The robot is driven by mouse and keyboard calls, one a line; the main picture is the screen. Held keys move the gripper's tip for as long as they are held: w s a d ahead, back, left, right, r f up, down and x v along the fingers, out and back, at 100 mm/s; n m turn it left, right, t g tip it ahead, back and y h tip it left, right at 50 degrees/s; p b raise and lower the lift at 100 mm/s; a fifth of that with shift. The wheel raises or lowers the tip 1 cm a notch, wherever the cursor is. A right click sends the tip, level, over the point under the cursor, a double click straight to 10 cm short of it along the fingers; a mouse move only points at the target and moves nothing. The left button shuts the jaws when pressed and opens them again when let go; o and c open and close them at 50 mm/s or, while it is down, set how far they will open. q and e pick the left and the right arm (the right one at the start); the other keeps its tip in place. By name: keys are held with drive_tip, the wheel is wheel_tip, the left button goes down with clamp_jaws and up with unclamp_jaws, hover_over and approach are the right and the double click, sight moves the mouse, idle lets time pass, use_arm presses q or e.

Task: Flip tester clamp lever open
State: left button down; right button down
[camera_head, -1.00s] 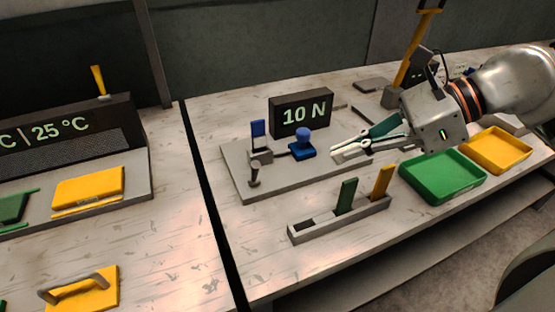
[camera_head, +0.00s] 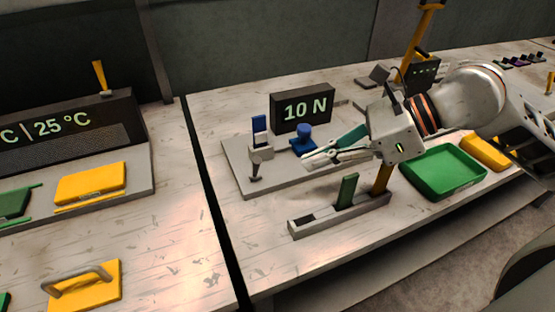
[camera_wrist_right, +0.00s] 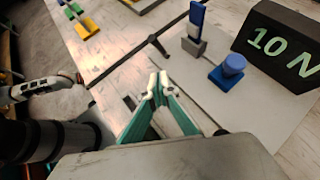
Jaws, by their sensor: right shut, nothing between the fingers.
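The tester is a grey base plate (camera_head: 236,172) with a dark "10 N" display (camera_head: 303,108). At its left stands a light grey block (camera_head: 260,150) with an upright blue piece (camera_head: 260,129). A small dark lever with a grey knob (camera_head: 256,168) stands at the front left edge; I cannot tell which part is the clamp lever. A blue round-topped part (camera_head: 303,140) sits right of the block. My right gripper (camera_head: 305,157) is shut and empty over the plate, its tips pointing left, apart from these parts. The wrist view shows its tips (camera_wrist_right: 158,84) close together.
A slotted grey holder (camera_head: 318,217) with a green strip (camera_head: 347,189) and a yellow strip (camera_head: 381,179) stands in front. A green tray (camera_head: 440,172) and a yellow tray (camera_head: 484,150) lie right. A pale arm, seemingly my left (camera_wrist_right: 40,88), shows in the wrist view, jaws unclear.

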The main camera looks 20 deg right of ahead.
sight(258, 170)
drive_tip(key=x, duration=0.4)
drive_tip(key=shift+w+a+r, duration=0.1)
drive_tip(key=shift+a, duration=0.15)
drive_tip(key=shift+w+a+r+p, duration=0.15)
drive_tip(key=shift+w+a+p, duration=0.1)
drive_tip(key=shift+a, duration=0.15)
drive_tip(key=shift+w+a+r+p, duration=0.15)
drive_tip(key=shift+w+a, duration=0.1)
drive_tip(key=shift+a, duration=0.15)
drive_tip(key=shift+w+a, duration=0.4)
drive_tip(key=shift+a, duration=0.25)
drive_tip(key=shift+w+r+g+p, duration=0.15)
drive_tip(key=shift+r+g+p, duration=0.15)
drive_tip(key=shift+p, duration=0.15)
drive_tip(key=shift+f, duration=0.1)
